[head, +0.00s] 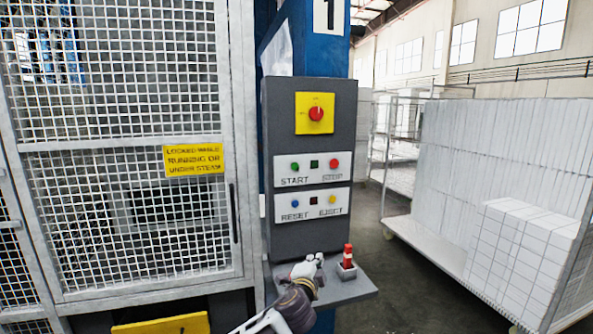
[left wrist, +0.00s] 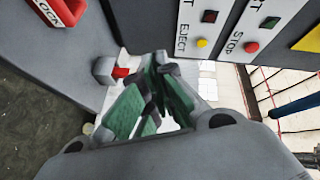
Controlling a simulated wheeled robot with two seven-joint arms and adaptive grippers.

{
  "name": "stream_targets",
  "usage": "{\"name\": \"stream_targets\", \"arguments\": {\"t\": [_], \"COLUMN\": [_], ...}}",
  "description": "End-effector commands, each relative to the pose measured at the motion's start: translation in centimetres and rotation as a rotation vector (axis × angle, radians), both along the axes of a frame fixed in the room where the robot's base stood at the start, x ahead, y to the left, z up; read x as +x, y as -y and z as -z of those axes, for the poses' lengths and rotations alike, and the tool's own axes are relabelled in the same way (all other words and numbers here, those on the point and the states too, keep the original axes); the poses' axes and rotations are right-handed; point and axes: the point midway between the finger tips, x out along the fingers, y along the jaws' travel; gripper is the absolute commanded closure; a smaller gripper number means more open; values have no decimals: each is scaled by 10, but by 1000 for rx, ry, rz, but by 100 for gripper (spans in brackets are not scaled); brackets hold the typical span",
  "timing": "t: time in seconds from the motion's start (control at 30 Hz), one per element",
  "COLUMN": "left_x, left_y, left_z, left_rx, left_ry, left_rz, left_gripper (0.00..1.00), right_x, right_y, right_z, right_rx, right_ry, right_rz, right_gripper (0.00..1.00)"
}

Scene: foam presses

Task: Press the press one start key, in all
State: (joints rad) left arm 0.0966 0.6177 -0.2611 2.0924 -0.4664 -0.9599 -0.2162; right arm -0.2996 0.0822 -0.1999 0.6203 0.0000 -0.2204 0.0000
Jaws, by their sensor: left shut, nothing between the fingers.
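The grey control panel (head: 311,235) of press one stands below a "1" sign (head: 331,16). Its green start key (head: 294,166) sits left of a dark square lamp (head: 314,163) and the red stop key (head: 334,163). My left gripper (head: 311,261) is below the panel's keys, over the small shelf, apart from the start key. Its green-padded fingers (left wrist: 160,62) are shut and empty in the left wrist view. That view shows the stop key (left wrist: 252,48) and yellow eject key (left wrist: 202,43), but not the start key. My right gripper is not in view.
Blue reset (head: 295,204) and yellow eject keys sit below. A red knob (head: 316,114) is above. A red-and-white item (head: 348,258) stands in a grey holder on the shelf (head: 345,289). A mesh door (head: 120,80) is left; white foam blocks (head: 520,250) fill a cart right.

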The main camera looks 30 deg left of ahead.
Motion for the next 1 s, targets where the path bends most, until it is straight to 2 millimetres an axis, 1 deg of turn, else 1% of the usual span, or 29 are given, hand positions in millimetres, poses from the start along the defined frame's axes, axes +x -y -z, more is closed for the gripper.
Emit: {"name": "stream_targets", "arguments": {"t": [0.03, 0.2, 0.5, 0.8, 0.9, 1.0], "left_x": [7, 26, 52, 68, 71, 72], "left_y": [-4, -16, -35, -56, -61, -64], "left_z": [-13, -52, -124, -194, -212, -224], "left_rx": [40, 164, 394, 624, 683, 725], "left_ry": [24, 99, 218, 312, 333, 347], "left_rz": [5, 24, 44, 44, 42, 40], "left_gripper": [100, 100, 100, 100, 100, 100], "right_x": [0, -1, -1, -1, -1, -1], "right_y": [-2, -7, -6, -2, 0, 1], "right_z": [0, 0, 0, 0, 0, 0], "right_rx": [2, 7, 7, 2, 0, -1], "right_ry": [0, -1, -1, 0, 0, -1], "right_rz": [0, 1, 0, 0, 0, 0], "right_gripper": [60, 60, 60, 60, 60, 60]}}
